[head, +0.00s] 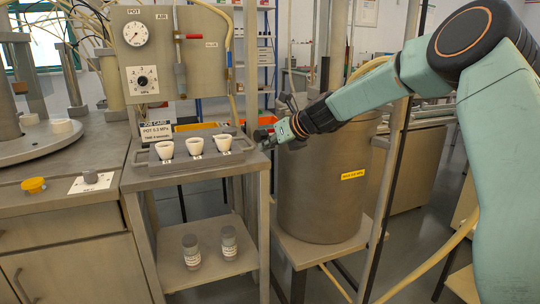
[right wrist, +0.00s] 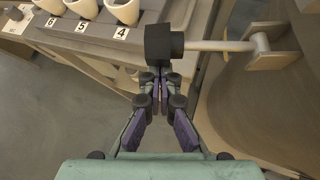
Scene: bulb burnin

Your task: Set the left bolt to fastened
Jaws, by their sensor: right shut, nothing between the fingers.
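The left bolt is a pale rod (right wrist: 220,46) with a black knob (right wrist: 163,44) at its left end in the right wrist view. The rod runs level from the knob to a bracket (right wrist: 272,46) on the wall of the large metal pot (head: 322,195). My right gripper (head: 270,138) is beside the pot's left side, near the tray of cups. In the right wrist view its fingertips (right wrist: 160,76) are together and empty, just below the black knob. I cannot tell whether they touch it. My left gripper is not in view.
A tray (head: 190,178) with white cups (head: 223,142) stands on the bench left of the gripper, close by. Two jars (head: 229,243) stand on the shelf below. A gauge panel (head: 170,60) rises behind the tray. A grey post (head: 392,175) stands right of the pot.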

